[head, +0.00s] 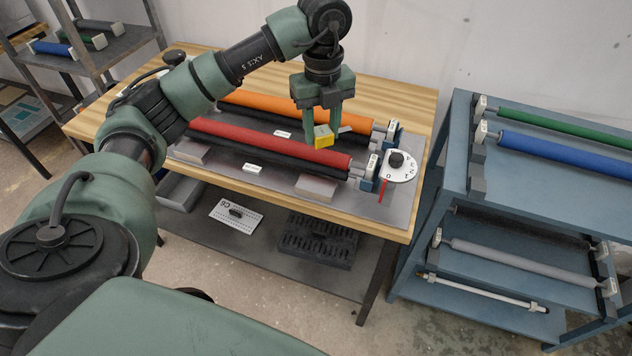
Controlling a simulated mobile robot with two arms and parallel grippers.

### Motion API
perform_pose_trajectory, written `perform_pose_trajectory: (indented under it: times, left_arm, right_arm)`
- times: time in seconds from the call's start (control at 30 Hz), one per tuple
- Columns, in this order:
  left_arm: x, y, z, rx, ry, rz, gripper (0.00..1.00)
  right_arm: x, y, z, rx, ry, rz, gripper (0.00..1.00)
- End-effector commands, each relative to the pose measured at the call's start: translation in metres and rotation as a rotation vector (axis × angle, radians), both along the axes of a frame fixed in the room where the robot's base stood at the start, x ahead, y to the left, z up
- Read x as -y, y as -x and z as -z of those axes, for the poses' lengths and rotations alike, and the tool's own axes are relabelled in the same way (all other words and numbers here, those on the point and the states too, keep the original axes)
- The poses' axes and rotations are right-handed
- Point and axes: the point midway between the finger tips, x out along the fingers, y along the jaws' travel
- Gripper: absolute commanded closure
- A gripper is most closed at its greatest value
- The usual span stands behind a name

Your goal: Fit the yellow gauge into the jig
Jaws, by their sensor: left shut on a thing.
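The yellow gauge (323,136) is a small block with a pale label on top. My left gripper (322,118) points down and is shut on it. The orange roller (290,107) lies behind, partly hidden by my left arm and gripper. Both rollers lie on a grey base plate (225,160) on the wooden table. I cannot tell for sure which part is the jig. My right gripper is not in view.
A blue rack (462,150) with rollers stands right of the table. A grey shelf (100,62) stands at the far left. The lower shelf holds a black slotted tray (318,240).

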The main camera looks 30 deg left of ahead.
Motion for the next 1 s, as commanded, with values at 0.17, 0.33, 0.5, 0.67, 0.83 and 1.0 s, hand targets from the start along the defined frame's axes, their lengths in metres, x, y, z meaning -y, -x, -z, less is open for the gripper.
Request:
perform_pose_trajectory:
  times: [0.17,0.33,0.5,0.67,0.83,1.0]
  left_arm:
    - [-0.011,-0.005,-0.029,0.003,0.001,-0.469,1.00]
    - [-0.017,-0.007,-0.043,0.000,0.000,-0.745,1.00]
    - [-0.019,-0.007,-0.038,-0.002,-0.001,-0.844,1.00]
    - [-0.017,-0.005,0.000,-0.009,-0.001,-0.847,1.00]
    - [-0.018,-0.005,0.045,-0.009,-0.001,-0.848,1.00]
    - [-0.019,-0.005,0.082,-0.006,-0.004,-0.849,1.00]
  right_arm:
    - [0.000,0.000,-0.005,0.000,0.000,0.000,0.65]
    - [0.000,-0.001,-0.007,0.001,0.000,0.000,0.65]
    - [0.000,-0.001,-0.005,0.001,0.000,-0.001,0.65]
    - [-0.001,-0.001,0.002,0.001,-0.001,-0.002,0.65]
    - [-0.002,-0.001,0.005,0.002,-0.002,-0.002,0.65]
    - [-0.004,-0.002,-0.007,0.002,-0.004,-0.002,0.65]
